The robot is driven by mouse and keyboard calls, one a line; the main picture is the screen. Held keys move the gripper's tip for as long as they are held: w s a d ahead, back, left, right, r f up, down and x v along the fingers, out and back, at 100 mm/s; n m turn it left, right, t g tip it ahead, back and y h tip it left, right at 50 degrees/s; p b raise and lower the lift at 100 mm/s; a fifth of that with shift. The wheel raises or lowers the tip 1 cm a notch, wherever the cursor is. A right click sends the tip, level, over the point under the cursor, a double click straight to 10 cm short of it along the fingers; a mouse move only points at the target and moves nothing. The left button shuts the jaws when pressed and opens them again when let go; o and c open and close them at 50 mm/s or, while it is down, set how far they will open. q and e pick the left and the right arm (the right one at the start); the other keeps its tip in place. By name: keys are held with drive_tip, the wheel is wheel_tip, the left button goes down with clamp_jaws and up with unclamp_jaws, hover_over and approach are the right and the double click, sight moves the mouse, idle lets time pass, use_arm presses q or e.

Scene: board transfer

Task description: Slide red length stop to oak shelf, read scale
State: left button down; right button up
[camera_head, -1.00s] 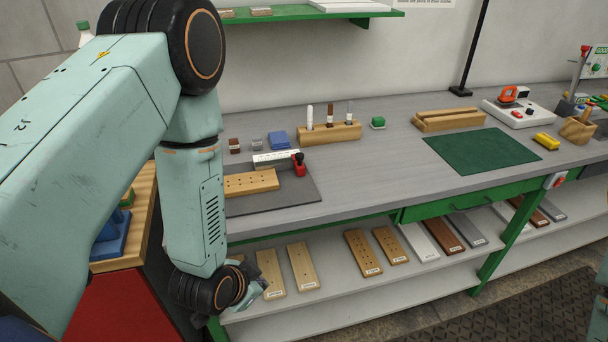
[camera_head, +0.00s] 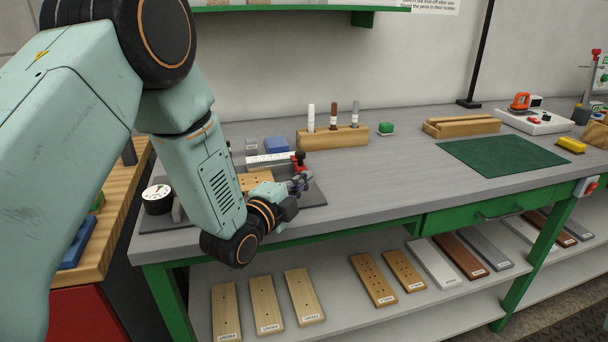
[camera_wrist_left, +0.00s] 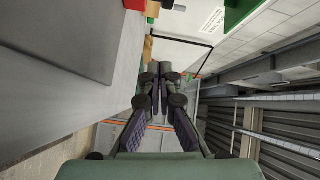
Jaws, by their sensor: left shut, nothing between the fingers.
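The red length stop (camera_head: 299,160) sits at the right end of a white scale (camera_head: 270,160) on a dark mat at the left of the workbench. A drilled light wood board (camera_head: 256,180) lies on the mat in front of the scale, partly hidden by my arm. My left gripper (camera_head: 303,183) is shut and empty, just in front of the red stop and above the mat's right part. Its closed fingers also show in the left wrist view (camera_wrist_left: 165,68). My right gripper is not in view.
A green mat (camera_head: 500,152) lies to the right. The bench between the mats is clear. Several other boards lie on the lower shelf.

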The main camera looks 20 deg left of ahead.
sight(300, 164)
use_arm(q)
drive_tip(key=shift+w+m+b, duration=0.15)
drive_tip(key=shift+m+b, duration=0.15)
drive_tip(key=shift+b, duration=0.05)
drive_tip(key=shift+t, duration=0.3)
drive_tip(key=shift+w+a+b, duration=0.1)
drive_tip(key=shift+w+b, duration=0.2)
drive_tip(key=shift+w, duration=0.1)
drive_tip(key=b+x, duration=0.1)
drive_tip(key=x, duration=0.8)
drive_tip(key=shift+w+f, duration=0.1)
drive_tip(key=shift+s+a+f, duration=0.1)
drive_tip(key=shift+s+a, duration=0.1)
drive_tip(key=shift+a, duration=0.8)
drive_tip(key=shift+s+a, duration=0.15)
drive_tip(key=shift+a, duration=0.85)
drive_tip(key=shift+w, duration=0.1)
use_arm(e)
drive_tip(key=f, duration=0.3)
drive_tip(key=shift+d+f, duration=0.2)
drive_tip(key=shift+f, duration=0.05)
use_arm(q)
drive_tip(key=shift+d, duration=0.1)
